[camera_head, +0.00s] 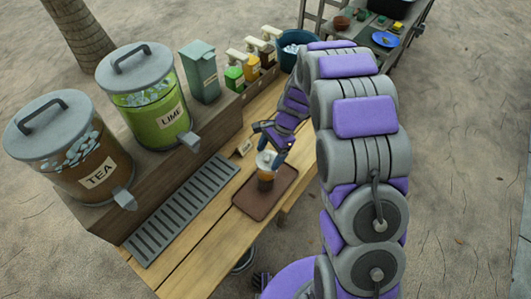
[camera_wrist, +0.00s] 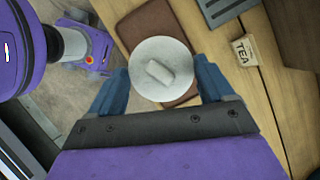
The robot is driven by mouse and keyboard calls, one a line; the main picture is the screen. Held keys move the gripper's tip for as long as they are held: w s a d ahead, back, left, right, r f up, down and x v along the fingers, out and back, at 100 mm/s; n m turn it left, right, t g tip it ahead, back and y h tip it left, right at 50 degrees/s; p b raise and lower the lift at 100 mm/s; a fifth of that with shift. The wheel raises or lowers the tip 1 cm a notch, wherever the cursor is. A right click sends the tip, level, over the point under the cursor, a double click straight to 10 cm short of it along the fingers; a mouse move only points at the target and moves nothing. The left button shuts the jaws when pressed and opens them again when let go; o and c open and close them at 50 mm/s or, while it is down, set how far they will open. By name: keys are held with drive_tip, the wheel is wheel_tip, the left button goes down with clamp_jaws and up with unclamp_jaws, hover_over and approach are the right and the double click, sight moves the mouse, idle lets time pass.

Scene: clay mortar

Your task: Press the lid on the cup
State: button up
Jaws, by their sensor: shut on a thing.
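The cup (camera_head: 265,179) holds brown liquid and stands upright on the brown tray (camera_head: 242,203) on the wooden counter. A pale round lid (camera_head: 264,161) is at the cup's top; whether it is fully seated cannot be told. In the wrist view the lid (camera_wrist: 146,85) is a white disc with a raised block handle, and it hides the cup below. My gripper (camera_head: 270,153) is at the lid and cup top. In the wrist view the blue fingers of my gripper (camera_wrist: 163,84) are on either side of the lid, shut on it.
TEA (camera_head: 85,160) and LIME (camera_head: 152,100) dispensers stand on a raised shelf at left, above a slatted grate (camera_head: 185,215). A small TEA card (camera_wrist: 244,51) stands beside the tray. Bottles (camera_head: 250,66) and a blue bucket (camera_head: 297,48) are at the back.

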sight(264, 161)
drive_tip(key=shift+s+d+f, duration=0.1)
drive_tip(key=shift+d+f, duration=0.1)
drive_tip(key=shift+d, duration=0.65)
drive_tip(key=shift+f+b, duration=0.2)
drive_tip(key=shift+b, duration=0.1)
drive_tip(key=a+f+b, duration=0.2)
drive_tip(key=a+f, duration=0.1)
drive_tip(key=shift+a, duration=0.3)
drive_tip(key=shift+f, duration=0.35)
drive_tip(key=shift+d+f, duration=0.2)
drive_tip(key=shift+f, duration=0.95)
drive_tip(key=shift+d+r, duration=0.15)
drive_tip(key=shift+d, duration=0.3)
drive_tip(key=shift+p, duration=0.4)
drive_tip(key=shift+a, duration=0.15)
